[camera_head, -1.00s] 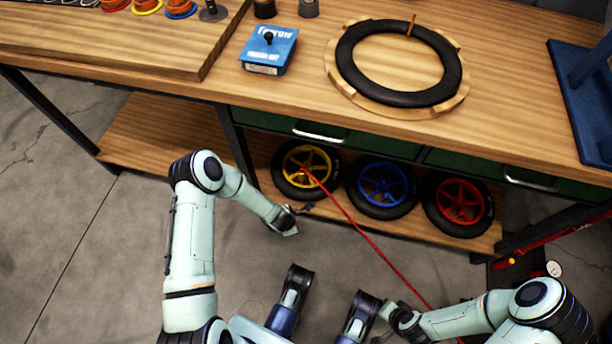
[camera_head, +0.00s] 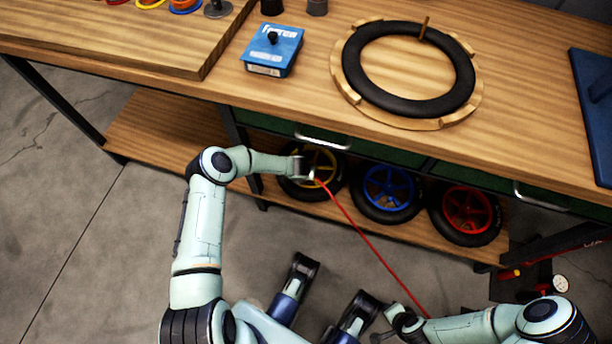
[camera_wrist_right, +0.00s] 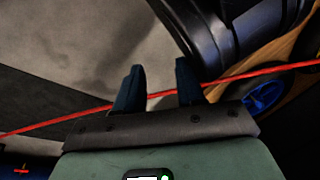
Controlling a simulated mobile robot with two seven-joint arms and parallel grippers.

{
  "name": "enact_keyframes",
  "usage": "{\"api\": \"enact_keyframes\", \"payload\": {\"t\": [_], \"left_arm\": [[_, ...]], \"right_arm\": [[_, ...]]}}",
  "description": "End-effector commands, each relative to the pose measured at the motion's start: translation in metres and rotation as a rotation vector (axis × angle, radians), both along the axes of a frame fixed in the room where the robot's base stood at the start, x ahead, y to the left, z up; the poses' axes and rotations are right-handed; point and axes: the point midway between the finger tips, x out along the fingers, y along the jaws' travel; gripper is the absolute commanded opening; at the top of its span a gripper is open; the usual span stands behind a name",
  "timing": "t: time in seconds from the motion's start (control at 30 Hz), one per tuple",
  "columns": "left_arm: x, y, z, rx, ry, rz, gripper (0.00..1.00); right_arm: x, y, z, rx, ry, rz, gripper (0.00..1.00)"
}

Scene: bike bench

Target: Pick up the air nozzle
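I cannot make out the air nozzle itself in either view. A thin red hose (camera_head: 365,240) runs from the tip of my left gripper (camera_head: 312,174) down to the right, to my right forearm. The hose's upper end meets the left gripper in front of the yellow wheel, and the fingers are too small to read. My right gripper (camera_head: 384,335) is low in the head view. In the right wrist view its two dark fingers (camera_wrist_right: 158,88) stand apart with nothing seen held between them. The red hose (camera_wrist_right: 270,71) crosses behind them there.
The wooden bench (camera_head: 310,85) carries a blue box (camera_head: 271,52) and a black tyre (camera_head: 362,78) on a round wooden stand. Yellow, blue (camera_head: 390,188) and red (camera_head: 466,210) wheels stand on the lower shelf. A gauge (camera_head: 560,281) is at lower right.

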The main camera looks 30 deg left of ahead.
Motion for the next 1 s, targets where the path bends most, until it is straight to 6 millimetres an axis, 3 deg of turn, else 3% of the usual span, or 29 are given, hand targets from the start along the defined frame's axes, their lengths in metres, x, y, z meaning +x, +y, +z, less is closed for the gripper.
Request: {"api": "enact_keyframes", "payload": {"t": [0.4, 0.77, 0.93, 0.97, 1.0], "left_arm": [[0.023, 0.002, -0.04, -0.001, 0.0, 0.001, 0.62], [0.025, 0.004, -0.044, -0.001, -0.001, 0.0, 0.62], [0.025, 0.004, -0.044, 0.0, -0.001, -0.001, 0.07], [0.025, 0.004, -0.044, 0.001, -0.001, -0.001, 0.0], [0.025, 0.004, -0.043, 0.0, -0.001, -0.001, 0.0]], "right_arm": [[-0.054, -0.008, -0.042, 0.01, 0.18, -0.015, 0.38], [-0.062, -0.008, -0.044, 0.011, 0.205, -0.017, 0.38], [-0.061, -0.008, -0.044, 0.012, 0.204, -0.017, 0.38], [-0.061, -0.008, -0.044, 0.012, 0.204, -0.016, 0.38], [-0.061, -0.008, -0.044, 0.012, 0.204, -0.016, 0.38]]}}
